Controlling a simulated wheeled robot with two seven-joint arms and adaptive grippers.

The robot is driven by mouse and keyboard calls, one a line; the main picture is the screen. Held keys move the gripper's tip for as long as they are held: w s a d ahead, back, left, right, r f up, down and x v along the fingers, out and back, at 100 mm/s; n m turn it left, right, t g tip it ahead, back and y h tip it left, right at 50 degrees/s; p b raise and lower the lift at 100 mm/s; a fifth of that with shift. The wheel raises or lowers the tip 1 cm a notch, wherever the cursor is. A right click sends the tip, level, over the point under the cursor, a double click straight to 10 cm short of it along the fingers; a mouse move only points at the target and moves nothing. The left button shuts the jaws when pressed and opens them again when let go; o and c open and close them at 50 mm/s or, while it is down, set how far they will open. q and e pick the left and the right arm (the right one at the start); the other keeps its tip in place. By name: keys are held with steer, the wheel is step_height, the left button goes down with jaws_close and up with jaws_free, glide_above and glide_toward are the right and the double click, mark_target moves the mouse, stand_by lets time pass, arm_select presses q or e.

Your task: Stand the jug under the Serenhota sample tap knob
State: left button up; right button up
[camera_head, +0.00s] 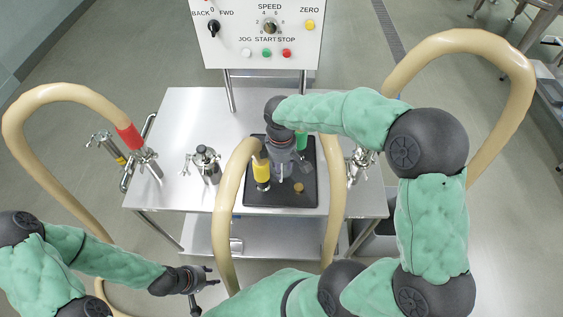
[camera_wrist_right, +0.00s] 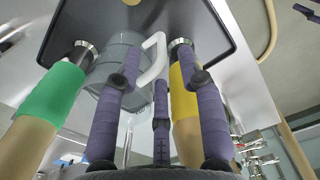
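The jug (camera_wrist_right: 119,62), clear with a white handle (camera_wrist_right: 154,58), stands by the dark mat in the right wrist view; in the head view my right gripper and arm mostly hide it. My right gripper (camera_head: 287,168) is over the black mat (camera_head: 281,202) and points down. In its wrist view the fingers (camera_wrist_right: 160,85) are spread, with the handle just beyond and between the tips; no grip shows. My left gripper (camera_head: 212,280) is open and empty in front of the table. Steel valve fittings stand at left (camera_head: 206,164) and right (camera_head: 361,160); no Serenhota label is readable.
Hoses with yellow (camera_head: 262,172), green (camera_head: 302,141) and red (camera_head: 130,137) bands arch around the steel table (camera_head: 190,118). The yellow and green bands flank the jug in the wrist view. A control panel (camera_head: 258,42) stands behind. The table's back left is clear.

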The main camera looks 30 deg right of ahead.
mark_target(281, 182)
step_height(281, 182, down, 5)
steer(key=shift+a+r+b, duration=0.1)
steer(key=shift+b, duration=0.9)
jaws_close()
steer(key=shift+r, duration=0.15)
